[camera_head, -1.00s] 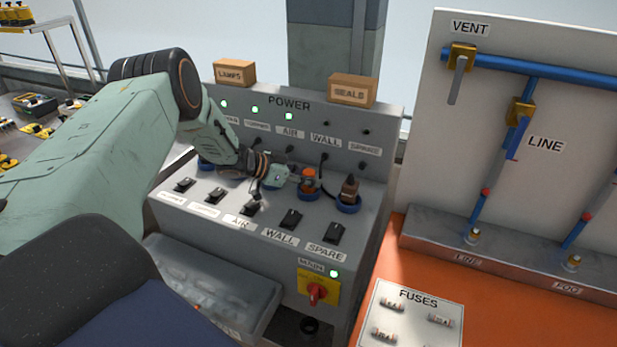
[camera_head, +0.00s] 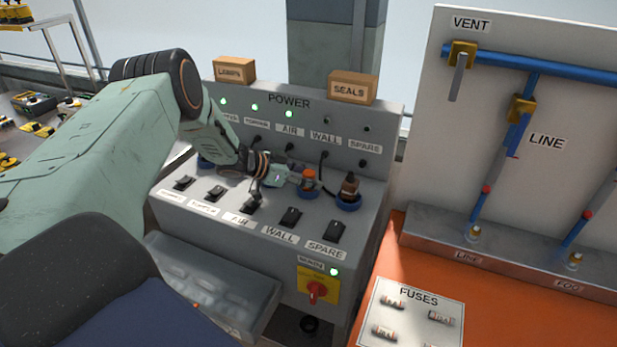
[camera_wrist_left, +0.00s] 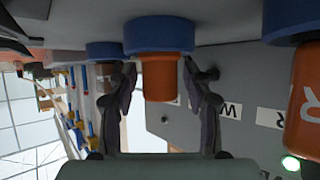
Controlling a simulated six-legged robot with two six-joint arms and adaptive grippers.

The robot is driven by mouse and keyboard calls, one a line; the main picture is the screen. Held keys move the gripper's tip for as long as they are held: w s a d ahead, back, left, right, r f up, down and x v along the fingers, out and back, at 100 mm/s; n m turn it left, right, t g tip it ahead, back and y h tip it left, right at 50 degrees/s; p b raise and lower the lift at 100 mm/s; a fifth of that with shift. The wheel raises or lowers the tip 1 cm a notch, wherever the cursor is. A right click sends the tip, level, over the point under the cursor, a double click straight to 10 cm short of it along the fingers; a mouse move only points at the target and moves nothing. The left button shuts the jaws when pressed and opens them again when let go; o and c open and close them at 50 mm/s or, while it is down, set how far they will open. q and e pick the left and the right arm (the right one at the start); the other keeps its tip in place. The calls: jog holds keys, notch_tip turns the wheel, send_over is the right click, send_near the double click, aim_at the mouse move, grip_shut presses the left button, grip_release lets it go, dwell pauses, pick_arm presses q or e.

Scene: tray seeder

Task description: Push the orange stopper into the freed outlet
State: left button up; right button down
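The orange stopper (camera_head: 309,178) stands upright in a blue ring outlet (camera_head: 309,192) on the power console, in line with the WALL switch. In the left wrist view, which is upside down, the orange stopper (camera_wrist_left: 160,82) hangs from the blue outlet (camera_wrist_left: 158,33). How deep it sits is hidden by the rim. My left gripper (camera_head: 291,178) reaches it from the left. In the left wrist view its fingers (camera_wrist_left: 160,68) stand on either side of the stopper, with a narrow gap visible beside its body. My right gripper is not in view.
A dark brown plug (camera_head: 349,186) stands in the blue outlet to the right. Another orange plug (camera_wrist_left: 306,90) is close beside in the left wrist view. Rocker switches (camera_head: 290,217) line the front. A SEALS box (camera_head: 352,88) stands on top; a valve board (camera_head: 530,140) is at right.

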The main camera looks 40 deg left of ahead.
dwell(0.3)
pick_arm(q)
jog(key=v, duration=1.2)
jog(key=shift+a, duration=0.1)
jog(key=shift+f, duration=0.1)
